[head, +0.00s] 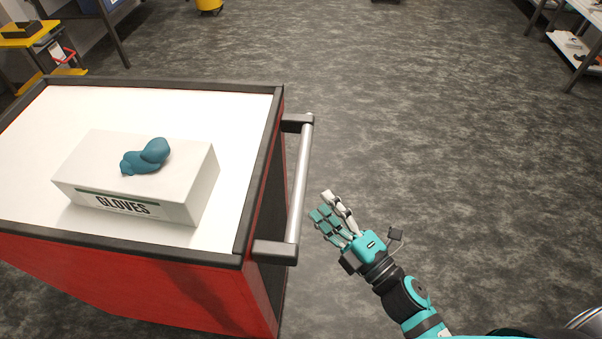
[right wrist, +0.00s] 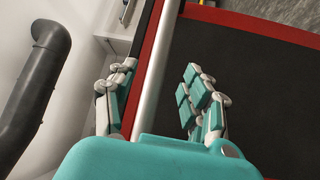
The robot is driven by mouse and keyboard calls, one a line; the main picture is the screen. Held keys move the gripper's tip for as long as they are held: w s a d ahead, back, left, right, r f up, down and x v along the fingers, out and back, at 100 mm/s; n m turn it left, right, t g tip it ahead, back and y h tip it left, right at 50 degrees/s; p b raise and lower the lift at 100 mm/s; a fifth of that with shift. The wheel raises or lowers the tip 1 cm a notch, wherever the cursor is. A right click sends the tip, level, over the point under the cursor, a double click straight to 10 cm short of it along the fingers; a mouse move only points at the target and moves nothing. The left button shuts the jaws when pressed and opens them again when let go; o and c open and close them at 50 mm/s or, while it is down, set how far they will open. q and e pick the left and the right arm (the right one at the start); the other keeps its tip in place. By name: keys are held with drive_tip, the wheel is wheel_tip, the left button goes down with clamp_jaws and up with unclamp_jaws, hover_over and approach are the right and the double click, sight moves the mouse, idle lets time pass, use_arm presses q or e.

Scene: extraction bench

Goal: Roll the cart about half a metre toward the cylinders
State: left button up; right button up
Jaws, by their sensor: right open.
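The cart (head: 262,170) has red sides, a white top with a dark rim, and a silver handle bar (head: 301,180) along its right side. The bar also shows in the right wrist view (right wrist: 152,75), lined up between my fingers. My right gripper (head: 321,204) is open and empty, just right of the bar near its front end. In the head view a gap of floor shows between fingertips and bar. My left gripper is not in view. No cylinders are visible in either view.
A white glove box (head: 135,177) with a blue glove (head: 146,157) sticking out stands on the cart top. Grey floor (head: 430,130) is open right of and behind the cart. A yellow stand (head: 35,40) is at far left; a shelf (head: 575,45) is at far right.

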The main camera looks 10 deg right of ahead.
sight(301, 179)
drive_tip(key=p+x, duration=0.1)
drive_tip(key=x, duration=0.7)
drive_tip(key=shift+w+a, duration=0.1)
drive_tip(key=shift+w, duration=0.15)
clamp_jaws()
